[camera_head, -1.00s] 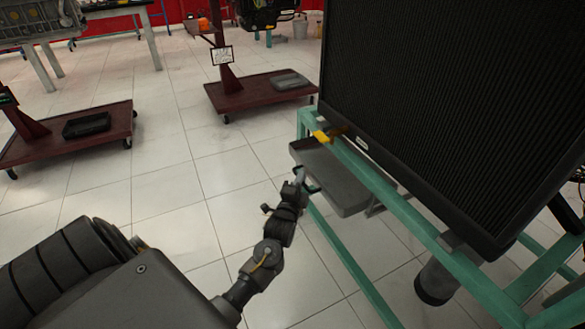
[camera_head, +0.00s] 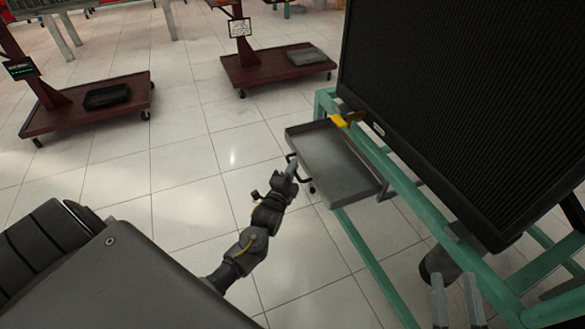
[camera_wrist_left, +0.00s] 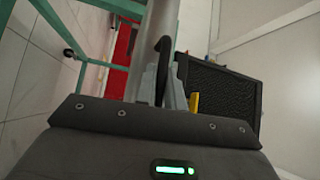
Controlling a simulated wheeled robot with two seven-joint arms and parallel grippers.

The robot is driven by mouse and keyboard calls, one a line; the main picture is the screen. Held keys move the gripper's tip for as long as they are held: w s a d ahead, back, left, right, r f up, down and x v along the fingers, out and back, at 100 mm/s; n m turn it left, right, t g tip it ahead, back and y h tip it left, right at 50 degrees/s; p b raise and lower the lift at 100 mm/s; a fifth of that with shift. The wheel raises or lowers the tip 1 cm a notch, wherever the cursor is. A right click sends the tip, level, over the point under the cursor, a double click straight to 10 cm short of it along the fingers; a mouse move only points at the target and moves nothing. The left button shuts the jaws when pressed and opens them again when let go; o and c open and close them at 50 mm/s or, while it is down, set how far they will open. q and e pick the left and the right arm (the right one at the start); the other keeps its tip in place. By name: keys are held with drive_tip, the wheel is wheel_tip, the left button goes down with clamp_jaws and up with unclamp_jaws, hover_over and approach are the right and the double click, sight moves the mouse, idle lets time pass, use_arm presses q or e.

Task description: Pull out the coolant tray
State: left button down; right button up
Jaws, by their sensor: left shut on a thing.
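The coolant tray (camera_head: 340,168) is a shallow grey pan in the head view, sticking out to the left from under the big black radiator (camera_head: 455,90). A dark handle (camera_head: 304,180) is on its near left edge. My left gripper (camera_head: 291,168) is shut on this handle. In the left wrist view, the left fingers (camera_wrist_left: 163,85) close around the dark handle, with the grey tray (camera_wrist_left: 158,28) beyond. My right gripper (camera_head: 457,302) shows only its two fingers at the lower right, apart and empty, near the stand.
A green frame stand (camera_head: 367,262) carries the radiator, with a yellow part (camera_head: 343,121) at its corner. A dark cylinder (camera_head: 438,264) hangs below. Dark red wheeled bases (camera_head: 278,72) stand farther back. The tiled floor left of the tray is clear.

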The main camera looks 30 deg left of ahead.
use_arm(q)
drive_tip(key=c, duration=1.5)
unclamp_jaws()
drive_tip(key=shift+s, duration=0.1)
